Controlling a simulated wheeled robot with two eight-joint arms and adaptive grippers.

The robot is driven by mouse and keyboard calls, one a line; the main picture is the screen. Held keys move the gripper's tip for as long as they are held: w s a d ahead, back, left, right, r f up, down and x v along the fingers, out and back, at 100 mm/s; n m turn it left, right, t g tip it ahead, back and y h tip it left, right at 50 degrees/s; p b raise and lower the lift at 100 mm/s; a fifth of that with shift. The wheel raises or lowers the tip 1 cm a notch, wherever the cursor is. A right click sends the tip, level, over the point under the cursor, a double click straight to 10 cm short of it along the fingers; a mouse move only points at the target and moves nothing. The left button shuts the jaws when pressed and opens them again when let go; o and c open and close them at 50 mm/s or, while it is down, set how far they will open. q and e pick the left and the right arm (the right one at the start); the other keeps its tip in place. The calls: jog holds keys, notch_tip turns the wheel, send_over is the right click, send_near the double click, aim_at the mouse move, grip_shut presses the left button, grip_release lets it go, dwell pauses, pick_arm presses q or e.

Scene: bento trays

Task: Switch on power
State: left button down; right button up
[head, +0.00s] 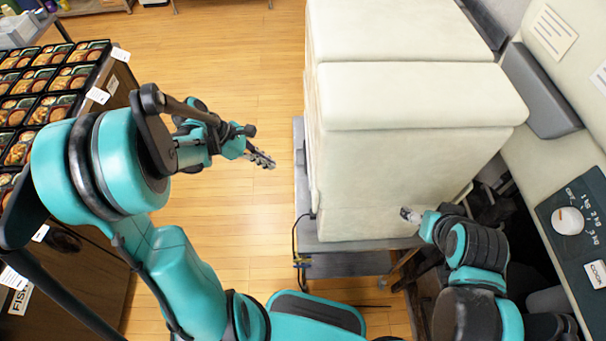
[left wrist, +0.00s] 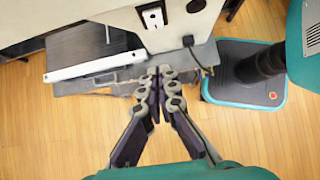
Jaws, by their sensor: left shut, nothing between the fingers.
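A large cream machine (head: 400,180) stands on a grey stand in the middle of the head view. In the left wrist view its side (left wrist: 125,22) carries a small black-and-white power switch (left wrist: 153,16); the switch's on or off position is too small to tell. My left gripper (head: 268,161) is shut and empty, in the air left of the machine. In the left wrist view its fingertips (left wrist: 160,72) are together, below the switch in the picture and apart from it. My right gripper (head: 409,215) is at the machine's near right; its fingers are too small to read.
A dark round knob (left wrist: 195,6) and a cable (left wrist: 195,50) are near the switch. A grey shelf (head: 345,264) juts out below the machine. Bento trays (head: 45,105) fill a counter at left. A panel with a dial (head: 567,221) is at right. The wooden floor between is clear.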

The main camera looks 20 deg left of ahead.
dwell(0.3)
pick_arm(q)
jog(key=d+r+b+x, duration=0.1)
jog(key=d+b+x, duration=0.1)
jog(key=x, duration=1)
jog(key=shift+w+d+b, duration=0.25)
jog(key=shift+w+b, duration=0.2)
jog(key=shift+b, duration=0.4)
jog(key=shift+w+d+f+b, duration=0.1)
jog(key=shift+d+b, duration=0.2)
